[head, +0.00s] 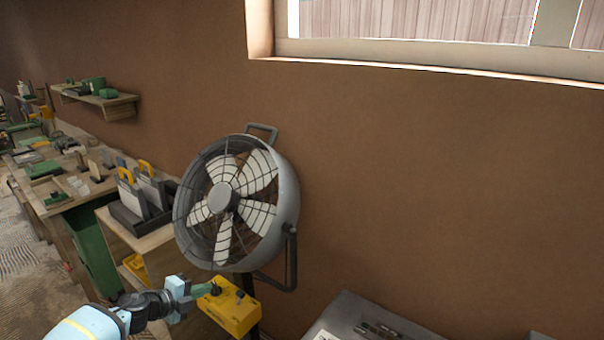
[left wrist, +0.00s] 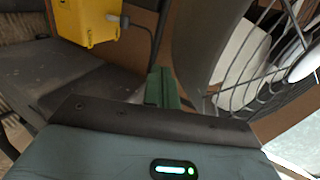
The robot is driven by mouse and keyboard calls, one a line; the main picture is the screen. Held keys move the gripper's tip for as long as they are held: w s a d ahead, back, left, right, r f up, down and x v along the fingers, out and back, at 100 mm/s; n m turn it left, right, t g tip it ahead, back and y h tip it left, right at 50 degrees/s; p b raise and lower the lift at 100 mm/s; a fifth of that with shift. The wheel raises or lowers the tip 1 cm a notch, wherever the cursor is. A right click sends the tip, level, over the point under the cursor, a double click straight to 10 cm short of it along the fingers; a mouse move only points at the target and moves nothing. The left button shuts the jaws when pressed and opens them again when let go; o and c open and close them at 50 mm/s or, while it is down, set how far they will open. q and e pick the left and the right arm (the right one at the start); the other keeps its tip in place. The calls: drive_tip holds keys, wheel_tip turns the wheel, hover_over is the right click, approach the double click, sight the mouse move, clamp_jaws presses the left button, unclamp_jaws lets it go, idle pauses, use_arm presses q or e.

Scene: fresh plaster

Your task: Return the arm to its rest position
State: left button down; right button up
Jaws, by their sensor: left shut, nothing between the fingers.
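My left arm comes in from the bottom left in the head view. Its gripper (head: 210,289) is shut and empty, just left of a yellow control box (head: 232,308) under a large drum fan (head: 238,205). In the head view the fingertips overlap the box's left end; I cannot tell whether they touch it. In the left wrist view the green fingers (left wrist: 161,88) are together, with the yellow box (left wrist: 88,20) apart from them at upper left and the fan cage (left wrist: 265,60) at right. My right gripper is not in view.
A wooden shelf unit (head: 150,240) with a dark holder of tools (head: 140,205) stands left of the fan. A cluttered workbench (head: 70,185) is further left.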

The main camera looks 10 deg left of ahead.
use_arm(q)
drive_tip(key=s+d+f+n+t, duration=0.1)
drive_tip(key=s+d+f+n, duration=0.4)
drive_tip(key=s+d, duration=0.35)
drive_tip(key=s+d+f+n, duration=0.55)
drive_tip(key=s+d, duration=0.25)
drive_tip(key=s, duration=0.2)
drive_tip(key=s+a+f+n+g+y, duration=0.1)
drive_tip(key=s+n, duration=0.4)
drive_tip(key=s, duration=0.6)
drive_tip(key=s+a+f+n+g+y, duration=0.1)
drive_tip(key=s+n+y, duration=0.3)
drive_tip(key=s, duration=0.7)
drive_tip(key=shift+a+f+n+g, duration=0.2)
drive_tip(key=shift+a+n+g, duration=0.25)
drive_tip(key=shift+n, duration=0.5)
drive_tip(key=shift+w+d, duration=0.1)
